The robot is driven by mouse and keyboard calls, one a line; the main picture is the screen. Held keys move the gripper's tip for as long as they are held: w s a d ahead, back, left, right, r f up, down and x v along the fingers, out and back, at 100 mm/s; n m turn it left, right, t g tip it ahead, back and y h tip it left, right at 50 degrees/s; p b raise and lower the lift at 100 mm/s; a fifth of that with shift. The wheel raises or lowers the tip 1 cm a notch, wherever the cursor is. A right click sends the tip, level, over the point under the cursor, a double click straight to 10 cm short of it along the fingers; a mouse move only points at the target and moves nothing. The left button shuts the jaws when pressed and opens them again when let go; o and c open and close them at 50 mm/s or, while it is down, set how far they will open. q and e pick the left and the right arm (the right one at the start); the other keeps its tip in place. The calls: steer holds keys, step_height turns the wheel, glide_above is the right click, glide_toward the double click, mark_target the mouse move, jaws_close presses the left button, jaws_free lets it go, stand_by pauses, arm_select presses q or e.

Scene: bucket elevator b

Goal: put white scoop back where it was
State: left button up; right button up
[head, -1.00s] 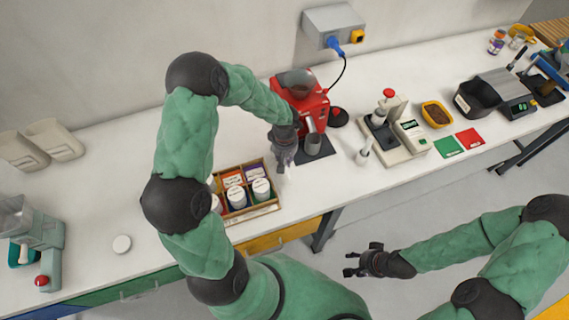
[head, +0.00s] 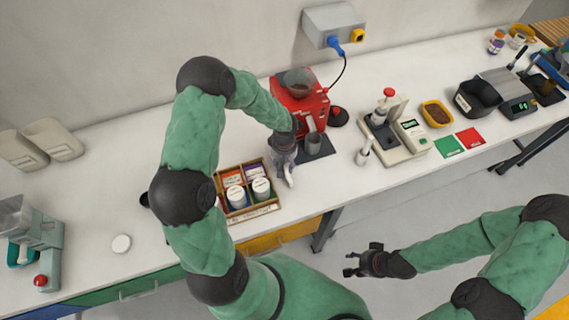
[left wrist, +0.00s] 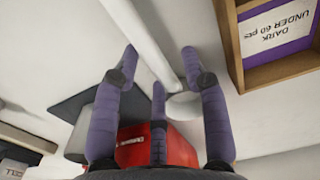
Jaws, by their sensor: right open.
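The white scoop (head: 291,181) shows as a small pale piece just below my left gripper (head: 287,162), beside the wooden box. In the left wrist view a long white handle (left wrist: 145,40) runs down between the fingertips of my left gripper (left wrist: 160,62) to a round white end (left wrist: 183,106), partly hidden by a finger. The fingers are spread, with gaps showing on both sides of the handle. Contact deeper in the hand cannot be told. My right gripper (head: 366,262) is open and empty, in front of the counter.
The wooden box (head: 265,208) with labelled sections and white-lidded jars stands left of my left gripper. The red grinder (head: 297,100) stands behind it, with a metal cup (head: 313,143) on a dark mat. A tamping station (head: 395,135) is to the right.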

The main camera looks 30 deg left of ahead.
arm_select(q)
steer(key=shift+r, duration=0.45)
step_height(320, 180, up, 11)
steer(key=p, duration=0.1)
steer(key=shift+r, duration=0.2)
stand_by(0.5)
